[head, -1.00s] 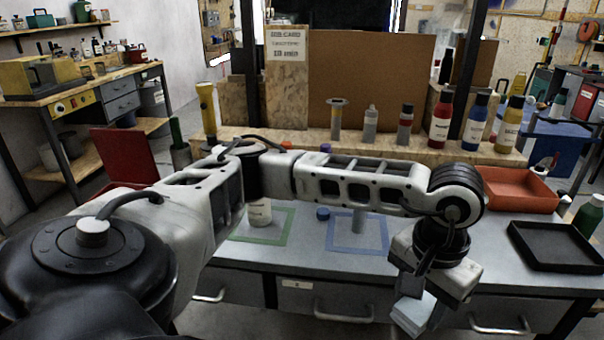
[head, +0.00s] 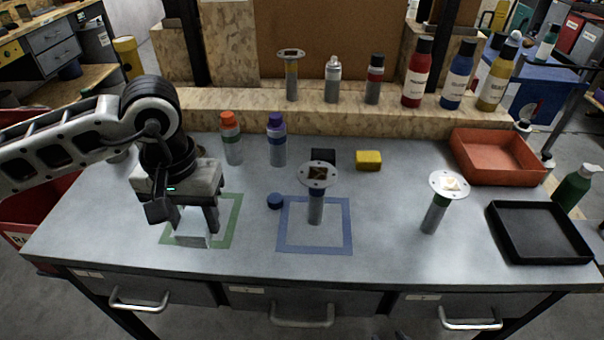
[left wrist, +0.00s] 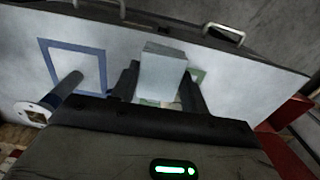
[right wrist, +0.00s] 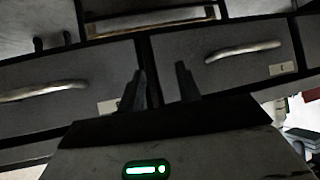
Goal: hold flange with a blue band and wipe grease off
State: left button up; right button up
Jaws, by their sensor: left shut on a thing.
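A flange (head: 315,208) with a grey stem stands upright inside the blue square outline. A band that looks blue sits under its round plate, and a dark brown patch shows on top. My left gripper (head: 196,222) is shut on a pale blue-white block (left wrist: 160,75), low over the green square outline, left of the blue-square flange. I cannot tell whether the block touches the table. My right gripper (right wrist: 162,88) is open and empty before the drawer fronts.
Orange-capped (head: 231,145) and purple-capped (head: 277,145) bottles stand behind. Red (head: 495,172) and black (head: 540,258) trays are right.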

pick_arm(q)
jog(key=shift+s+f, duration=0.2)
pick_arm(e)
jog(key=shift+s+d+f, duration=0.25)
jog(key=shift+s+f, duration=0.05)
jog(key=shift+f, duration=0.1)
pick_arm(q)
jog(key=shift+w+r, duration=0.1)
pick_arm(e)
jog(key=shift+w+r, duration=0.15)
